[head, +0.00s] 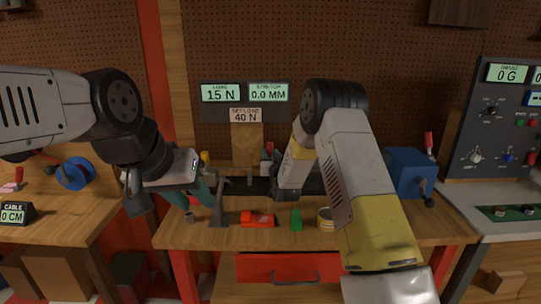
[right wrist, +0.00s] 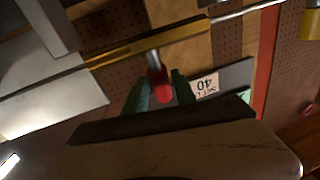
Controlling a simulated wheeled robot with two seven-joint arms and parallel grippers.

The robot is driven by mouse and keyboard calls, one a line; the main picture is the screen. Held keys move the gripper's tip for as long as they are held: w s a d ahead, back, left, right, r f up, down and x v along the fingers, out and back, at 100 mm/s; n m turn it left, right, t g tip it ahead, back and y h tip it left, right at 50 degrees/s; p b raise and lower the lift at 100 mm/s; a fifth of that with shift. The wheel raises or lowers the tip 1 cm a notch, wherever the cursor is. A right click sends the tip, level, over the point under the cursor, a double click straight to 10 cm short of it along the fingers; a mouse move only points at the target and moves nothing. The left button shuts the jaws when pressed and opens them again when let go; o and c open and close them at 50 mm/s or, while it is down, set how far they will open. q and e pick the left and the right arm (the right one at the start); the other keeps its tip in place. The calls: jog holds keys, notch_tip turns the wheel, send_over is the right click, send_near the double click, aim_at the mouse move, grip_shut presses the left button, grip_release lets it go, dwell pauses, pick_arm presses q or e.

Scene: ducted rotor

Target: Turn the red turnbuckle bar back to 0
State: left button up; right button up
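The red-tipped bar (right wrist: 158,84) shows in the right wrist view between the two dark green fingers of my right gripper (right wrist: 157,92). Whether the fingers press on it is not clear. In the head view a small red spot (head: 269,148) shows beside my right wrist, at the back of the middle bench. My right forearm hides much of the rig there. The display panel (head: 246,97) reads 15 N and 0.0 MM, and a label (head: 245,115) below reads 40 N. My left gripper (head: 193,194) hangs over the bench's left part, its teal fingers apart with nothing seen between them.
A blue box (head: 409,172) is at the right. A blue reel (head: 76,173) is on the left bench.

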jog(key=shift+o, duration=0.9)
jog(key=shift+r, duration=0.1)
jog(key=s+d, duration=0.1)
jog(key=s, duration=0.6)
jog(key=shift+s+d, duration=0.2)
jog(key=shift+s, duration=0.1)
